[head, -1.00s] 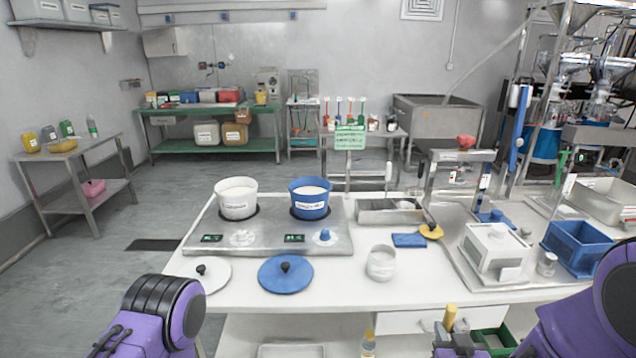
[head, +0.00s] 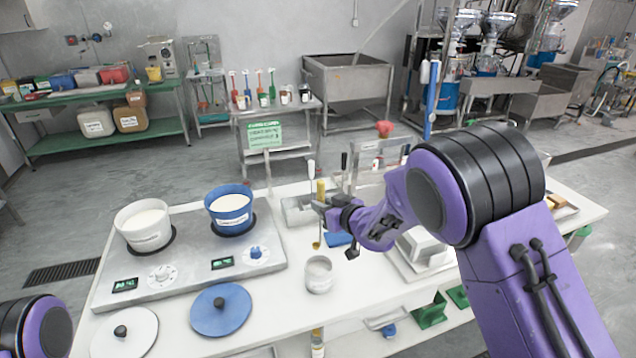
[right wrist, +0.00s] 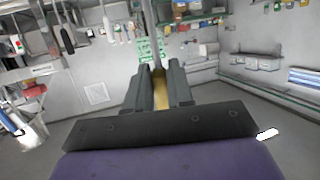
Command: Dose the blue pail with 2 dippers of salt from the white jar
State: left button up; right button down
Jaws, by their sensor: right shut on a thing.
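The blue pail (head: 230,222) stands left of centre in the head view, open and holding white stuff. The white jar (head: 319,280) stands open near the table's front, right of the blue pail. My right gripper (head: 324,204) is shut on the yellow handle of a dipper (head: 320,188). The dipper hangs roughly upright, its small cup end above and behind the jar in the picture, apart from it. The yellow handle also shows between the fingers in the right wrist view (right wrist: 161,92). My left gripper is out of view.
A white pail (head: 144,238) stands beside the blue pail on a metal scale platform (head: 185,278). A blue lid (head: 205,318) and a white lid (head: 108,342) lie in front. A blue cloth (head: 338,239) and a metal tray (head: 292,203) lie behind the jar.

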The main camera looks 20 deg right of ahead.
jog(key=b, duration=0.7)
send_over(320, 241)
jog(key=s, duration=0.2)
notch_tip(320, 241, down, 7)
jog(key=f+b, duration=0.1)
jog(key=f, duration=0.1)
jog(key=f+b, duration=0.1)
jog(key=f, duration=0.1)
jog(key=f+b, duration=0.2)
jog(key=shift+w+d, duration=0.1)
jog(key=shift+d, duration=0.2)
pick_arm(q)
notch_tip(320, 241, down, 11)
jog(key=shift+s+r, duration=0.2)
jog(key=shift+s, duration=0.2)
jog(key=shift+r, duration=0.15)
pick_arm(e)
jog(key=shift+r, duration=0.15)
pick_arm(q)
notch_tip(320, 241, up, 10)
jog(key=p, duration=1)
pick_arm(e)
notch_tip(320, 241, up, 11)
jog(key=shift+r, duration=0.2)
